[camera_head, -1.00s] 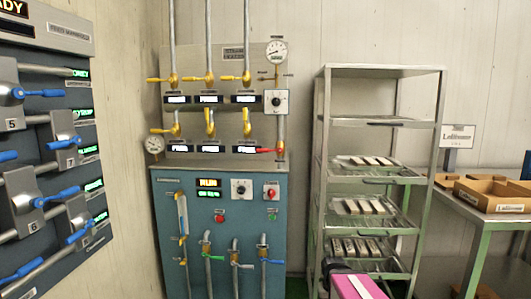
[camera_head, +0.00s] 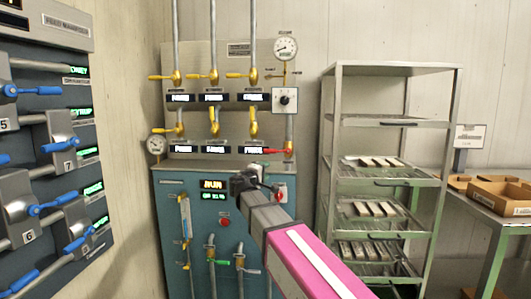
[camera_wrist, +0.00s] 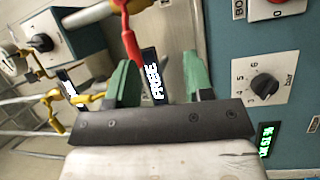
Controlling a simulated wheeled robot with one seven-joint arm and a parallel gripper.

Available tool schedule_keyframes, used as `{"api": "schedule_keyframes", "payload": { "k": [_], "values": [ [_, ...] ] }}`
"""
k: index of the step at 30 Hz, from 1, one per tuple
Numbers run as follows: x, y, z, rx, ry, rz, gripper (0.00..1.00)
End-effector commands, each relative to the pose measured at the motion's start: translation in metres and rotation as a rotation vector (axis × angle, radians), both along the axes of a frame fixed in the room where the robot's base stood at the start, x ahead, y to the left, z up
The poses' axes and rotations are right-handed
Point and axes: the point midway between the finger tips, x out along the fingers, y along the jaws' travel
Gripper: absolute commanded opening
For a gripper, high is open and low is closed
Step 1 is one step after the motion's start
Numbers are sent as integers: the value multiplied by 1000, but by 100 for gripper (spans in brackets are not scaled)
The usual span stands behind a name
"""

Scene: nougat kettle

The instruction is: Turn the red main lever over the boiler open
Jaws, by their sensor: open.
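The red main lever (camera_head: 277,151) sits on the pipe at the right of the grey valve panel, above the teal boiler cabinet (camera_head: 172,210). Its handle points left, roughly level. In the wrist view the red lever (camera_wrist: 130,38) comes down from the top edge, its end near the inner side of the left green finger. I cannot tell whether they touch. My gripper (camera_wrist: 160,78) is open, with nothing clearly between its fingers. In the head view my gripper (camera_head: 240,182) is in front of the cabinet's top, below and left of the lever, and hides part of the cabinet front.
Yellow valve handles (camera_head: 213,122) and small lit displays fill the panel. A black rotary knob (camera_wrist: 265,86) is near the gripper in the wrist view. A blue-handled valve board (camera_head: 60,150) stands at left, a metal tray rack (camera_head: 334,130) at right.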

Motion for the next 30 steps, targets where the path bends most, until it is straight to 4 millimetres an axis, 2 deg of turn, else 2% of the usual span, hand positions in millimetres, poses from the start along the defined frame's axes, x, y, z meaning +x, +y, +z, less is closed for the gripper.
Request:
{"api": "schedule_keyframes", "payload": {
  "k": [1, 3, 7, 11, 24, 30],
  "values": [
    [0, 14, 17, -30, -32, 16, 47],
    [-2, 25, 31, -61, -60, 30, 47],
    [-1, 31, 42, -85, -82, 38, 47],
    [11, 26, 44, -85, -82, 38, 47],
    [77, -5, 57, -84, -80, 36, 47],
    [90, -11, 60, -84, -80, 38, 47]
  ]
}}
